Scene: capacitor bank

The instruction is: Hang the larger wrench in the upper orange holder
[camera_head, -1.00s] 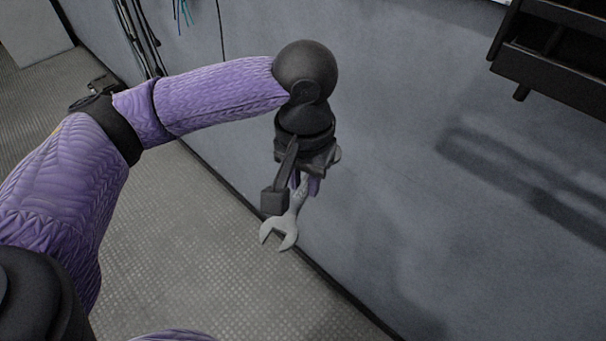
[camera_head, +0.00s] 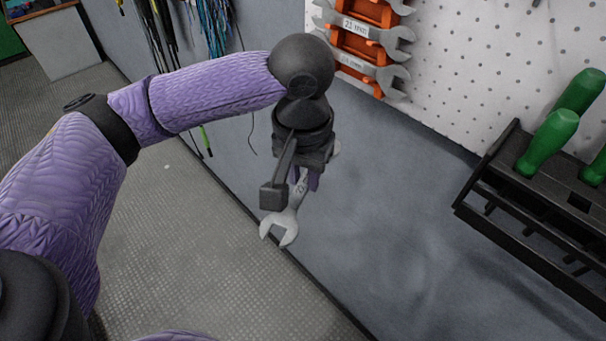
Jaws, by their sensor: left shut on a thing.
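My left gripper (camera_head: 297,178) is shut on a grey open-end wrench (camera_head: 285,222). The wrench hangs down, tilted a little, with its open jaw at the bottom; its upper part is hidden by the gripper. The orange holder (camera_head: 352,45) is on the white pegboard at the top, right of and behind my left arm's wrist. Several wrenches lie across it, among them one labelled 21 mm (camera_head: 362,29) and a lower one (camera_head: 390,78). The holder's top is cut off by the picture edge. The gripper and wrench are apart from the holder. My right gripper is not in view.
A black rack (camera_head: 505,190) with green-handled tools (camera_head: 548,140) juts from the wall at right. Cables (camera_head: 213,25) hang at the upper left. The white pegboard (camera_head: 470,60) spans the upper right. The grey wall below it is clear.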

